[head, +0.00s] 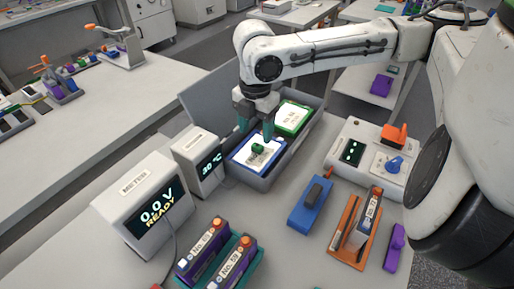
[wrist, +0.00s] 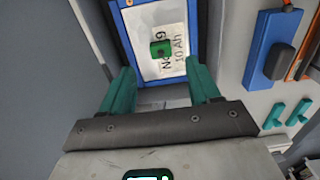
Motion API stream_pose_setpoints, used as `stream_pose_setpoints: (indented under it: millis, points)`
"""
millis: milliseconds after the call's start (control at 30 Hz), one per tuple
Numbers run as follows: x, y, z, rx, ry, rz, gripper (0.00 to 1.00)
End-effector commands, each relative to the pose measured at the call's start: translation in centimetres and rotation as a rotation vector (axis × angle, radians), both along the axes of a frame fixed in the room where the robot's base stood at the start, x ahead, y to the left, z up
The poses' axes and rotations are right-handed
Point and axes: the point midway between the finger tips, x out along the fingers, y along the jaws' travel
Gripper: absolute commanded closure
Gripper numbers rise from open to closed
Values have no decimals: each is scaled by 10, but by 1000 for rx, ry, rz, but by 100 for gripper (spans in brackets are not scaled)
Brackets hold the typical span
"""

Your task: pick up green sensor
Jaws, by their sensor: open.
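The green sensor (head: 258,148) is a small dark-green block lying on the white labelled top of a blue-edged battery (head: 240,165). In the wrist view the green sensor (wrist: 160,48) sits over the label, beyond the fingertips and roughly centred between them. My gripper (head: 256,133) has two teal fingers pointing down over the grey box. They are spread apart with nothing between them. It also shows in the wrist view (wrist: 163,78). The fingers appear to be clear of the sensor; the exact height gap cannot be told.
The grey box (head: 263,183) also holds a green-edged battery (head: 292,117), and its lid stands raised behind. A temperature display (head: 199,160) and a meter (head: 146,208) stand at left. A blue block (head: 310,203), an orange holder (head: 348,250) and a switch panel (head: 370,158) are at right.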

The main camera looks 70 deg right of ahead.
Motion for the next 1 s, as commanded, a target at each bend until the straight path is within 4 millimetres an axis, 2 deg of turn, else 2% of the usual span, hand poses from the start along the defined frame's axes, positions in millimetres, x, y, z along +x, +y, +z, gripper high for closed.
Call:
stream_pose_setpoints:
  millis: [300,433,667,1000]
  points:
    - [-2,-1,-42,1,2,0,38]
    - [-2,-1,-50,1,2,0,38]
    - [-2,-1,-50,0,1,0,39]
    - [-2,-1,-50,0,1,0,72]
